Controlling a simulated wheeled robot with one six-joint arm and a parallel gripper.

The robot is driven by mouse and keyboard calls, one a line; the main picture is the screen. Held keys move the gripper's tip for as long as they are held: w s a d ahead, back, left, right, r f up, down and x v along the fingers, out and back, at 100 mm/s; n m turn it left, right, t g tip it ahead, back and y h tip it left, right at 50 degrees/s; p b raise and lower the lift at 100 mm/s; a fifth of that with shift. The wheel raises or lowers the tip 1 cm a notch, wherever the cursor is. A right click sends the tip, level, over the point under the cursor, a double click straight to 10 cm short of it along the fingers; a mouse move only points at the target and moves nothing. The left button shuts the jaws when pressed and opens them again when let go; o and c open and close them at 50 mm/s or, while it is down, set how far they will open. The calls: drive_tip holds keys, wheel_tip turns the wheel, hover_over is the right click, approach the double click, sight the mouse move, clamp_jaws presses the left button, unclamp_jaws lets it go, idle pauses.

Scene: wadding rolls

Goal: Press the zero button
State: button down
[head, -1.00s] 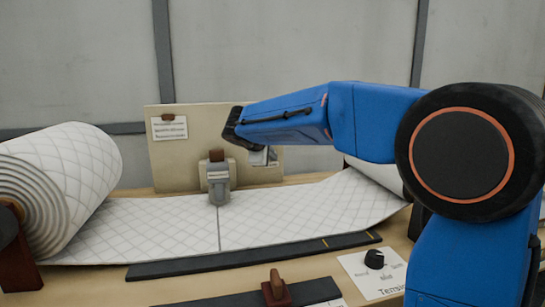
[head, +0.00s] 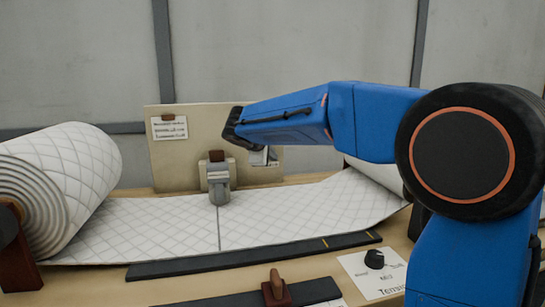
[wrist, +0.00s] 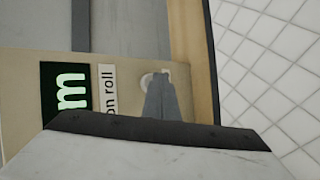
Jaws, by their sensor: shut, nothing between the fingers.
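In the wrist view a pale round button (wrist: 146,81) sits on the beige panel, partly hidden behind my fingers. My gripper (wrist: 158,78) is shut and empty, with its tips over the button's position. Whether the tips touch the button cannot be told. Beside the button are a white label (wrist: 107,92) reading "on roll" and a black display (wrist: 66,92) with a green "m", both turned sideways and partly cut off. In the head view my gripper (head: 263,157) is small and at the right part of the beige board (head: 180,155), and the button is not visible there.
White quilted wadding (head: 270,213) runs across the table from a large roll (head: 75,175) at left. A grey metal device (head: 218,180) stands on its far edge. A dark knob (head: 374,259) and a brown-handled lever (head: 276,288) are in front.

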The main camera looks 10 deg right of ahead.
drive_tip(key=shift+s, duration=0.6)
drive_tip(key=shift+s, duration=0.1)
drive_tip(key=s, duration=0.5)
idle(0.3)
